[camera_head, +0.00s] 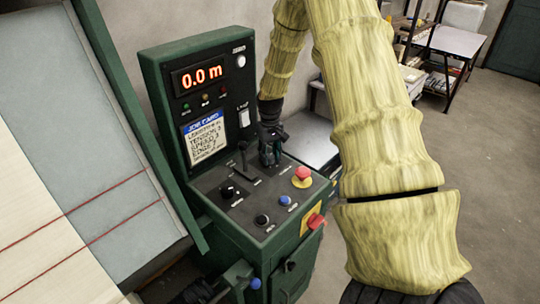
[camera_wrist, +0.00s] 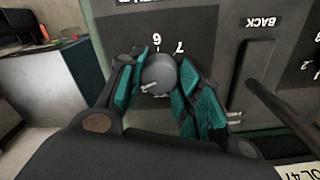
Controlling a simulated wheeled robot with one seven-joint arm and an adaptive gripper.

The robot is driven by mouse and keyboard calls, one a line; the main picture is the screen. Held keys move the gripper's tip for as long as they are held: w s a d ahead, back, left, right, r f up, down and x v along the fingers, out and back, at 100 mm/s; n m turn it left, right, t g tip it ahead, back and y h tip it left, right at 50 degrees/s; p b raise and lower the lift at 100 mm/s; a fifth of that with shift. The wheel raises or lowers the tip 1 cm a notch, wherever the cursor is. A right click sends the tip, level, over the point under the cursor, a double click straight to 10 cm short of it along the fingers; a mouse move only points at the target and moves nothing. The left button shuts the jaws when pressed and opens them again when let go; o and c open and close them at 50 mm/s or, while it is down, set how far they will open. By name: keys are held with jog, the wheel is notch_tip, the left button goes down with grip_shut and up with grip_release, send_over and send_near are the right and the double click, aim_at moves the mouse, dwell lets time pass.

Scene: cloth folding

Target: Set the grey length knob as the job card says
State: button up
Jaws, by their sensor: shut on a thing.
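My gripper (camera_head: 270,157) reaches down to the upper right of the green control panel (camera_head: 212,187). In the wrist view, its two teal finger pads are shut on the round grey length knob (camera_wrist: 160,74), one on each side. A pale mark shows low on the knob's face; its exact setting is unclear. A few printed numerals stand around the knob, seen upside down. In the head view the gripper hides the knob. The job card (camera_head: 204,138), white with a blue heading, is on the upright panel; its length line is too small to read surely.
The display (camera_head: 201,77) reads 0.0 m. A black lever (camera_head: 243,158) stands close left of my gripper; it also shows right of the knob in the wrist view (camera_wrist: 262,72). Black knobs (camera_head: 229,190), a blue button (camera_head: 285,200) and red buttons (camera_head: 302,174) are nearby.

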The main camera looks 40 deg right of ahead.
jog(key=m, duration=0.5)
jog(key=shift+s+f+m, duration=0.1)
jog(key=shift+f+m, duration=0.05)
jog(key=shift+m, duration=0.15)
jog(key=m, duration=0.5)
jog(key=m+p, duration=0.1)
jog(key=m, duration=0.5)
jog(key=shift+m, duration=0.4)
jog(key=m+p, duration=0.1)
jog(key=m, duration=0.3)
jog(key=shift+m, duration=0.4)
jog(key=o, duration=1.1)
jog(key=shift+c, duration=0.2)
